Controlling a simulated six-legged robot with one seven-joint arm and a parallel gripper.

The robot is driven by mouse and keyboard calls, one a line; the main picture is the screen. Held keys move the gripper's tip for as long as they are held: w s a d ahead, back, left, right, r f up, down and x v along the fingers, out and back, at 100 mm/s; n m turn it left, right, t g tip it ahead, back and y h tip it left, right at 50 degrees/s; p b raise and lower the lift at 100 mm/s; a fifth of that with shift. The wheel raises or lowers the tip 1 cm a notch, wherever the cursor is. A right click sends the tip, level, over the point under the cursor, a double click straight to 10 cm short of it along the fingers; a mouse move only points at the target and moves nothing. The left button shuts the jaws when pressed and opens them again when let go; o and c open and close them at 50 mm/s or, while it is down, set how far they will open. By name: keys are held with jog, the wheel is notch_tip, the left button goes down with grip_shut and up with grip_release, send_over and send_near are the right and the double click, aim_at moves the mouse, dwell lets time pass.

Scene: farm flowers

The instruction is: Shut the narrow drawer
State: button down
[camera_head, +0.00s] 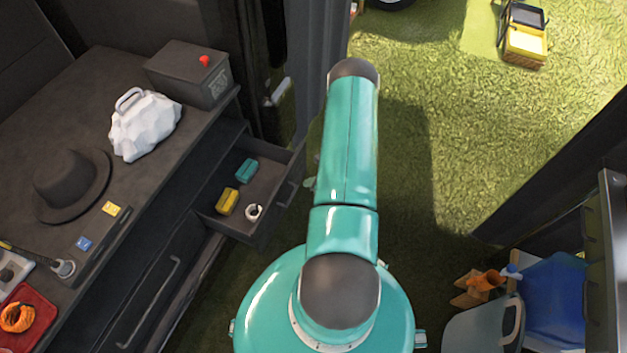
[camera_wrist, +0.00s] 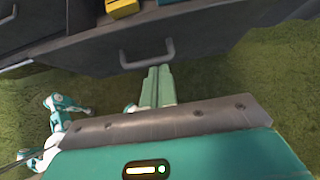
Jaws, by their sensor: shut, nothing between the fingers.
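The narrow drawer (camera_head: 272,216) is pulled out from the dark cabinet in the head view. It holds a teal block (camera_head: 246,171), a yellow block (camera_head: 227,201) and a white ring-shaped item (camera_head: 254,212). In the wrist view the drawer's front (camera_wrist: 200,45) crosses the top, with its grey handle (camera_wrist: 148,54) near the middle. My gripper (camera_wrist: 157,72) shows there as two pale green fingers held together, just below the handle in the picture. Whether they touch the handle or front cannot be told. The gripper is hidden in the head view.
A wider drawer with a long handle (camera_head: 150,300) sits left of the narrow one. A blue container (camera_head: 556,300) stands at lower right. Grass right of my arm is open.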

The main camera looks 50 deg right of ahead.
aim_at(286, 181)
jog(key=w+f, duration=0.1)
jog(key=w, duration=0.1)
jog(key=w+a+f, duration=0.1)
jog(key=w, duration=0.1)
jog(key=w+f, duration=0.1)
jog(key=w, duration=0.1)
jog(key=shift+a+f, duration=0.1)
jog(key=shift+a, duration=0.25)
jog(key=shift+w+a, duration=0.15)
jog(key=shift+w, duration=0.35)
jog(key=shift+w, duration=0.1)
